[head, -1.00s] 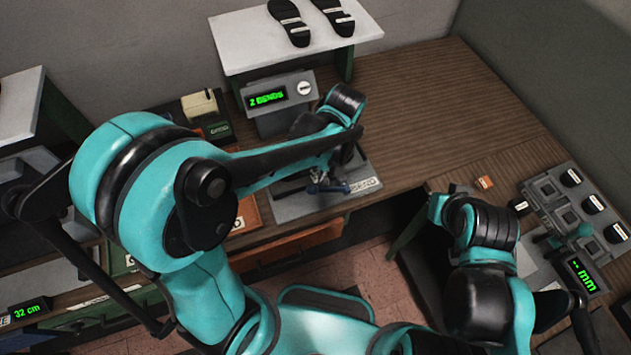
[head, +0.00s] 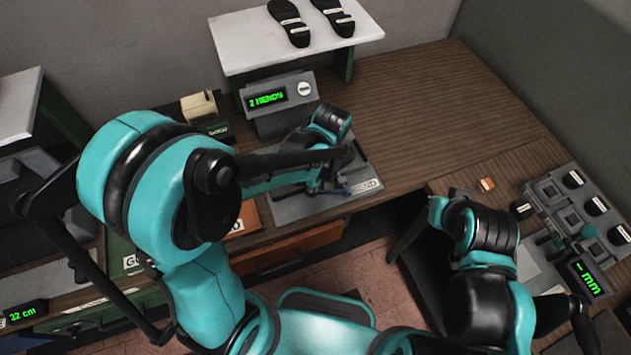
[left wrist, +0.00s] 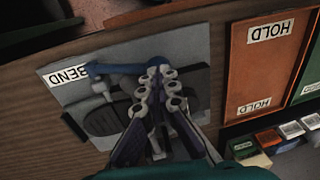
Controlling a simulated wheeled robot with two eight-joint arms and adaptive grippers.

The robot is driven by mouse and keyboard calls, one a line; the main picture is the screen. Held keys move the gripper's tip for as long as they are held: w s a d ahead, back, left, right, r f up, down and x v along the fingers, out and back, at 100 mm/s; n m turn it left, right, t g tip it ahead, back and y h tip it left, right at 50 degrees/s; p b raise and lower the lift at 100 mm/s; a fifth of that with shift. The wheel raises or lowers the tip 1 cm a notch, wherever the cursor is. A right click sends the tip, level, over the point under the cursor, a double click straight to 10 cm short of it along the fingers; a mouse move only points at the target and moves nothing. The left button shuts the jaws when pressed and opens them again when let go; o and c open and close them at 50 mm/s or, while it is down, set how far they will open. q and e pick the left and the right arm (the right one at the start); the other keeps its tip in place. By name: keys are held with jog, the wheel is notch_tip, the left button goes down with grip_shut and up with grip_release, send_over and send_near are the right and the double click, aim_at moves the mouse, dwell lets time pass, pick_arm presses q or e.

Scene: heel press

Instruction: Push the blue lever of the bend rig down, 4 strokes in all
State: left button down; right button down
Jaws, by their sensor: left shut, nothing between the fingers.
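The bend rig (head: 290,209) is a grey plate marked BEND on the table; it also shows in the left wrist view (left wrist: 62,92). Its blue lever (left wrist: 115,68) lies across the plate, with its right end at my fingertips. The rig's display (head: 267,99) shows green text that seems to read 2 BENDS. My right gripper is not visible.
A white shelf (head: 240,46) with dark soles stands behind the display. A button panel (head: 575,205) and a mm readout (head: 586,278) are at the right. The table's back right (head: 440,110) is clear.

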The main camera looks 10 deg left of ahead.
pick_arm(q)
jog(key=shift+s+a+f+t+h+b, duration=0.4)
jog(key=shift+a+f+h+b, duration=0.15)
jog(key=shift+f, duration=0.25)
jog(key=a+f+h+b, duration=0.1)
jog(key=s+a+f+t+h+b, duration=0.1)
jog(key=f+b, duration=0.1)
jog(key=shift+s+f, duration=0.15)
jog(key=shift+f, duration=0.05)
jog(key=shift+s+a+f+t+h+b, duration=0.2)
jog(key=shift+f+t+h+b, duration=0.3)
jog(key=shift+f+h+b, duration=0.2)
jog(key=shift+a+f+b, duration=0.1)
jog(key=shift+f+b, duration=0.4)
jog(key=shift+s, duration=0.1)
jog(key=shift+s+f, duration=0.1)
jog(key=shift+a, duration=0.1)
